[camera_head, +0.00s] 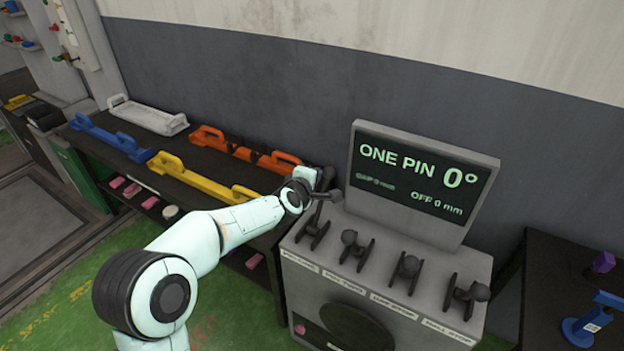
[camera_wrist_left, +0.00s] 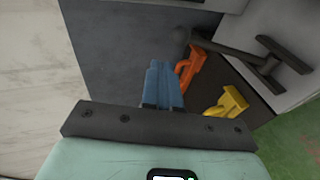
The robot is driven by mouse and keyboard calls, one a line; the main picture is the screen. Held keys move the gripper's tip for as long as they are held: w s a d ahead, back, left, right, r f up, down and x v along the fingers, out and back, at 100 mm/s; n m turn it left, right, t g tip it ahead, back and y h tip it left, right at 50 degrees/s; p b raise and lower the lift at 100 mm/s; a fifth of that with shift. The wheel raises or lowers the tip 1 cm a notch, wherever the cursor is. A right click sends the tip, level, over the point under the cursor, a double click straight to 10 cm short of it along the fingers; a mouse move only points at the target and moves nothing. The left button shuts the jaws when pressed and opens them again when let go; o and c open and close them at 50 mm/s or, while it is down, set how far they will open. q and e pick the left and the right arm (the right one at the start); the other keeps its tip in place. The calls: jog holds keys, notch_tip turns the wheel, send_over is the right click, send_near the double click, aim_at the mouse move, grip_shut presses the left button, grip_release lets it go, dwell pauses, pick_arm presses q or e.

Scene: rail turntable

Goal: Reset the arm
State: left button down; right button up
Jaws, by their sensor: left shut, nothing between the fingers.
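My left arm reaches from the lower left to the console (camera_head: 388,265) in the head view. My left gripper (camera_head: 325,180) is by the leftmost lever (camera_head: 318,225) and is small and partly hidden there. In the left wrist view the left gripper (camera_wrist_left: 162,85) has its blue-grey fingers together, with nothing between them. A dark lever with a round knob (camera_wrist_left: 181,38) lies just beyond the fingertips and looks apart from them, though the gap is hard to judge. My right gripper is in neither view.
The console screen (camera_head: 420,178) reads ONE PIN 0° and OFF 0 mm. Several ball-knobbed levers line the console top. A dark bench at left holds yellow (camera_head: 200,178), blue (camera_head: 110,137), orange (camera_head: 240,148) and white (camera_head: 147,116) handled pieces. Another table (camera_head: 555,270) stands at right.

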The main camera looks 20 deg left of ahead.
pick_arm(q)
jog(key=shift+r+v, duration=0.25)
jog(key=shift+v, duration=0.85)
jog(key=shift+w, duration=0.15)
jog(key=s+d+f+m+g+h, duration=0.15)
jog(key=s+f, duration=0.25)
jog(key=f, duration=0.7)
jog(key=s+d+f+m+g, duration=0.3)
jog(key=s+f, duration=0.2)
jog(key=f, duration=0.6)
jog(key=s+d+f+m+g, duration=0.2)
jog(key=s+f+m+g, duration=0.15)
jog(key=f, duration=0.75)
jog(key=s+d+f+m+g+h, duration=0.1)
jog(key=s+d+f+m+g, duration=0.1)
jog(key=s, duration=0.8)
jog(key=s+d+f+m+g+h, duration=0.1)
jog(key=s+d+f+m+g, duration=0.1)
jog(key=s+d+f, duration=0.2)
jog(key=s+d+f+m+g+h, duration=0.1)
jog(key=s+f, duration=0.7)
jog(key=s, duration=0.8)
jog(key=shift+d+f+m+g, duration=0.15)
jog(key=shift+d+m+g, duration=0.55)
jog(key=shift+d+g, duration=0.35)
